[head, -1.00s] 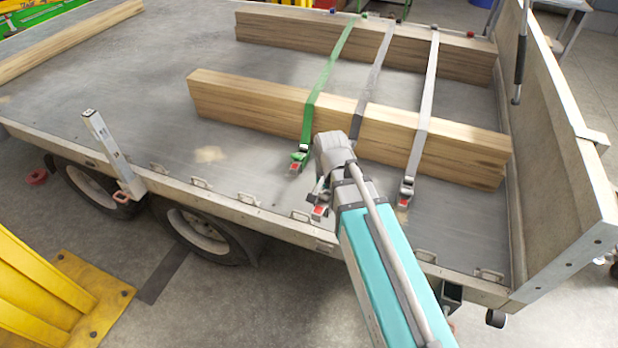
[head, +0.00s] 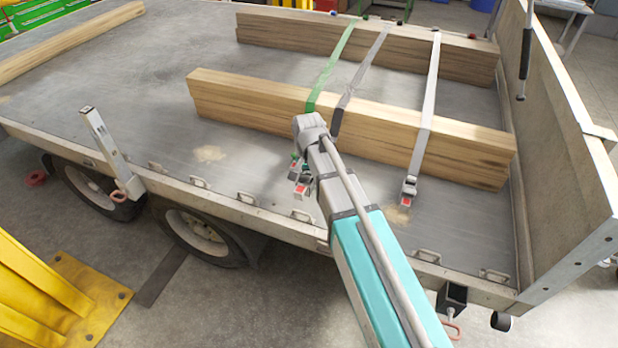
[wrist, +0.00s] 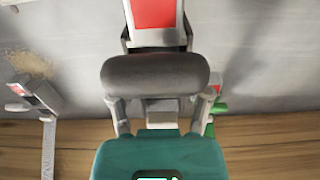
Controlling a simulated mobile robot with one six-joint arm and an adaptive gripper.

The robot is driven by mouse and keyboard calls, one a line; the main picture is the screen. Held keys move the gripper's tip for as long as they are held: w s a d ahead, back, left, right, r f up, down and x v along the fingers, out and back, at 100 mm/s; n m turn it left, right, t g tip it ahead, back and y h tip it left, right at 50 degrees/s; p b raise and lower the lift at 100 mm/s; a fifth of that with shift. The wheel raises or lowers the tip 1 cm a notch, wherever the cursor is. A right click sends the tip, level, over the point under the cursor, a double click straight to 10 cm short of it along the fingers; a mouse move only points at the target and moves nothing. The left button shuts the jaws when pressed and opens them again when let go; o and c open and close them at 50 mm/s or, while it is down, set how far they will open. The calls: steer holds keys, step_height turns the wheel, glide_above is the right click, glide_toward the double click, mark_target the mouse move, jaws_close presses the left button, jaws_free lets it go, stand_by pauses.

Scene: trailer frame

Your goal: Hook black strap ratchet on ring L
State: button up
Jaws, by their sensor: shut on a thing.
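My gripper (head: 304,180) is low over the trailer bed, shut on the black strap ratchet (head: 299,191), whose red part also shows large in the wrist view (wrist: 153,13). The dark strap (head: 338,118) runs from the far side over both timber stacks and slants left toward my gripper; its lower end is hidden by my arm. Several metal rings line the trailer's near edge, one of them (head: 302,216) just below the ratchet. No letters are readable, so I cannot tell which is ring L. The ratchet appears apart from the rings.
The green strap ratchet (head: 294,162) is close behind my gripper, partly hidden. The pale strap ratchet (head: 408,188) lies on the bed at right. The near timber stack (head: 250,105) stands behind. An upright post (head: 106,148) is at left. The bed between is clear.

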steer(key=shift+f, duration=0.2)
steer(key=shift+f+b, duration=4.55)
steer(key=shift+b, duration=0.2)
steer(key=o, duration=1.4)
steer(key=shift+c, duration=0.2)
